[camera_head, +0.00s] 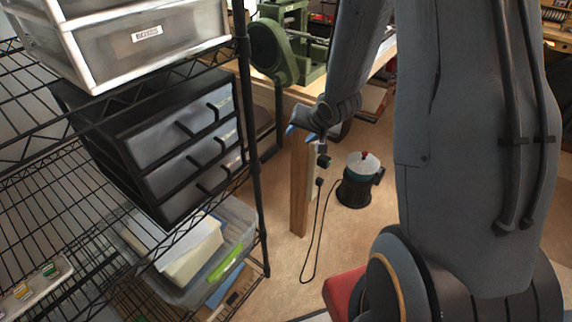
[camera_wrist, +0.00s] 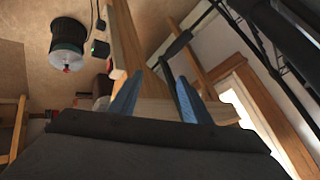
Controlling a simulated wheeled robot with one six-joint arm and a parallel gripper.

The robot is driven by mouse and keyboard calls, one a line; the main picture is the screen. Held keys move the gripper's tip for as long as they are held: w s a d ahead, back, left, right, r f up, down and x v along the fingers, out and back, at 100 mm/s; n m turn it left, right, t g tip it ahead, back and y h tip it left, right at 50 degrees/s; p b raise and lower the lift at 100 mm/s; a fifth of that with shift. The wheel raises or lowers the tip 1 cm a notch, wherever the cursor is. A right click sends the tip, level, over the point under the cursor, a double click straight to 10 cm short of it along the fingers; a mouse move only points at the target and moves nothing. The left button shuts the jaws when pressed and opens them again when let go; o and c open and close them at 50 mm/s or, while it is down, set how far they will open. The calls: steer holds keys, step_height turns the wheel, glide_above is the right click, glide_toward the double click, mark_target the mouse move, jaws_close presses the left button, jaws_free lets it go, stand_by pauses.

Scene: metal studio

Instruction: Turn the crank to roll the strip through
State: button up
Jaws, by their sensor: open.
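A green rolling machine (camera_head: 290,40) with a large round wheel stands on the wooden workbench at the top of the head view. A dark bar (camera_head: 279,115) hangs below it and may be part of the crank; I cannot tell for sure. My gripper (camera_head: 301,132) is below the machine, near the bench leg, with its blue fingertips apart. In the wrist view my gripper (camera_wrist: 156,92) is open and empty, with wood behind the fingers. A dark rod with a thicker grip (camera_wrist: 180,42) shows beyond the fingertips. I cannot make out the strip.
A wire shelf rack with a black drawer unit (camera_head: 165,145) fills the left. The wooden bench leg (camera_head: 299,190) stands close to my gripper. A dark canister (camera_head: 357,185) with a cord is on the floor, also in the wrist view (camera_wrist: 68,42). Floor is free around it.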

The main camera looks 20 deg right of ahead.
steer(key=w+f+m+t+y+b, duration=0.2)
steer(key=w+f, duration=0.2)
steer(key=f, duration=0.3)
steer(key=m+t+y+b, duration=0.1)
steer(key=m+y+b, duration=0.2)
steer(key=y+b, duration=0.15)
glide_toward(272, 155)
steer(key=x, duration=0.3)
steer(key=shift+y, duration=0.25)
steer(key=b+x, duration=0.4)
steer(key=x, duration=0.3)
steer(key=shift+w+f, duration=0.2)
steer(key=shift+w+a+f+b, duration=0.1)
steer(key=shift+w+a+b, duration=0.25)
steer(key=shift+w+b, duration=0.15)
steer(key=shift+c, duration=0.5)
